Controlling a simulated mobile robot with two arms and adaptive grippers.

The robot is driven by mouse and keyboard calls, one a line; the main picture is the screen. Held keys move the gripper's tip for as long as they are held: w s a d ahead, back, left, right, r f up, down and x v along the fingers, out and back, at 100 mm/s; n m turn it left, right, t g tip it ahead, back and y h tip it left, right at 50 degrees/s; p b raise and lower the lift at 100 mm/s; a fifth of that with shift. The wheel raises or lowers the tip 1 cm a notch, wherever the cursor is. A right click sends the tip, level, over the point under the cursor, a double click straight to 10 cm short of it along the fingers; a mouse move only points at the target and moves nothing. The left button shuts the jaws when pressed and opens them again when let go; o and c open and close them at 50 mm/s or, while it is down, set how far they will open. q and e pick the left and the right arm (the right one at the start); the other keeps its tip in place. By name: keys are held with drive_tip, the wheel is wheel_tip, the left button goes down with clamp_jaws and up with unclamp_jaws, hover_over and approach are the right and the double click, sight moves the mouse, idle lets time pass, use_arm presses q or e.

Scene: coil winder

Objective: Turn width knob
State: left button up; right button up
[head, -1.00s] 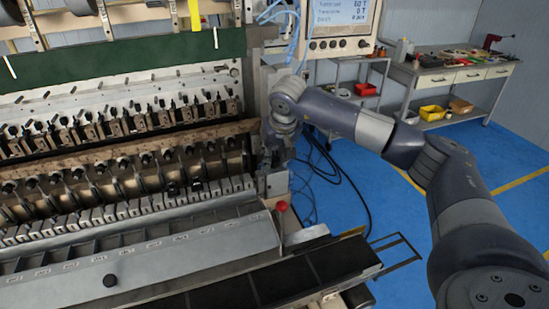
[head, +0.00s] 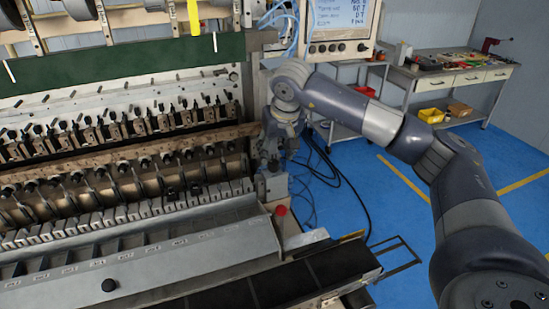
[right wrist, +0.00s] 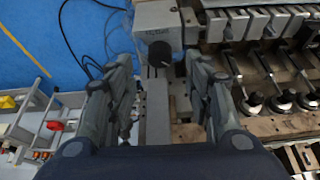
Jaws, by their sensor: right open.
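A black round knob (right wrist: 160,53) sits on a grey block (right wrist: 155,22) with a small label too blurred to read, in the right wrist view. My right gripper (right wrist: 160,62) is open, with one finger on each side of the knob and a gap to both. Nothing is held. In the head view my right gripper (head: 271,150) points down at the right end of the coil winder (head: 120,255), above the grey end block (head: 272,186). My left gripper is not in view.
A red ball knob (head: 281,210) stands just in front of the end block. A display panel (head: 340,20) is behind my right arm. Rows of clamps (right wrist: 262,25) lie beside the gripper.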

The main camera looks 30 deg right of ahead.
drive_tip(key=v, duration=0.7)
idle(0.4)
